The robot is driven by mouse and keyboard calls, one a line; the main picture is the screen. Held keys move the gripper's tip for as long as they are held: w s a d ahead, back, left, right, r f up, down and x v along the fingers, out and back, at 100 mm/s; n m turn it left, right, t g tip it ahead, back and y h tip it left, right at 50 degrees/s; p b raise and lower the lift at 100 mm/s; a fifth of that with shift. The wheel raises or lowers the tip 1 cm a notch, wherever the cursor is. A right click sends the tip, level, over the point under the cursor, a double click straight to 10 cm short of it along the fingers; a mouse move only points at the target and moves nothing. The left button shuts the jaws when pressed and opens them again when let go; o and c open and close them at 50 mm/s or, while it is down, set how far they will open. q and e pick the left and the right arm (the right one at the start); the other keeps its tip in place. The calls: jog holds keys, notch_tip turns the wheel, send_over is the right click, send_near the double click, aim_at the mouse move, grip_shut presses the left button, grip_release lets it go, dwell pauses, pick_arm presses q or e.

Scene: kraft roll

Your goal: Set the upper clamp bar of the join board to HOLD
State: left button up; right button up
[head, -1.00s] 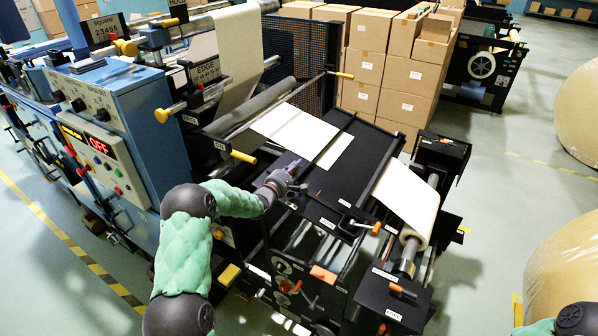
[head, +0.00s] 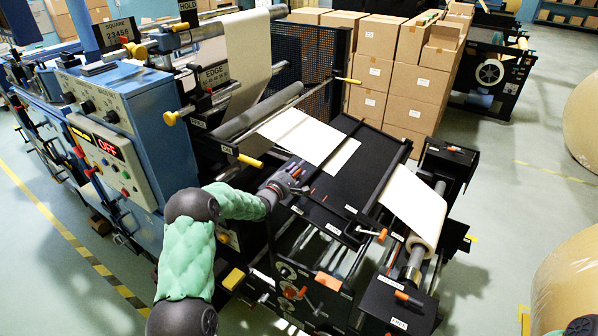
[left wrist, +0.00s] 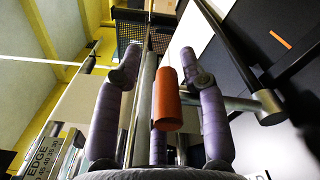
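The join board (head: 350,178) is a black sloped panel with a pale web (head: 300,134) on its upper part. A thin black bar (head: 343,144), which looks like the upper clamp bar, crosses the web. My left gripper (head: 300,170) is at the board's near left edge, by that bar's near end. In the left wrist view, my left gripper's purple fingers (left wrist: 158,55) are apart on either side of an orange handle (left wrist: 167,100). A metal rod runs from near the handle to the end of a black bar (left wrist: 232,50). Contact cannot be told. My right gripper is out of view.
A blue cabinet (head: 150,110) with a display reading OFF stands left of my arm. A yellow-tipped lever (head: 250,161) is close to my left gripper. A paper roll (head: 415,205) and orange handles lie right of the board. Stacked cartons (head: 415,85) stand behind.

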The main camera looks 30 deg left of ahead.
pick_arm(q)
jog(key=shift+s+d+f, duration=0.1)
jog(key=shift+f, duration=0.15)
jog(key=s+a, duration=0.1)
jog(key=s, duration=1)
jog(key=shift+s, duration=0.4)
jog(key=s+d+f+m+g+b, duration=0.1)
jog(key=s+d+f+m+g, duration=0.2)
jog(key=d+f, duration=0.45)
jog(key=s+d+f+m+g+h+b, duration=0.1)
jog(key=s+d+f+m+g, duration=0.2)
jog(key=f, duration=0.7)
jog(key=s+d+f+m+g+b, duration=0.1)
jog(key=s+d+f+m+g, duration=0.15)
jog(key=d+f, duration=0.5)
jog(key=s+d+f+m+g+b, duration=0.1)
jog(key=s+d+f+m+g, duration=0.2)
jog(key=s, duration=0.5)
jog(key=s+d+f+m+g+h+b, duration=0.1)
jog(key=s+d+f+m+g, duration=0.2)
jog(key=s+d+f+m, duration=0.3)
jog(key=s+d+f+m+g+b, duration=0.1)
jog(key=s+d+f+m+g, duration=0.2)
jog(key=s, duration=0.8)
jog(key=shift+s+d+f+m+h, duration=0.4)
jog(key=shift+d+f+m, duration=0.25)
jog(key=shift+d+f, duration=0.35)
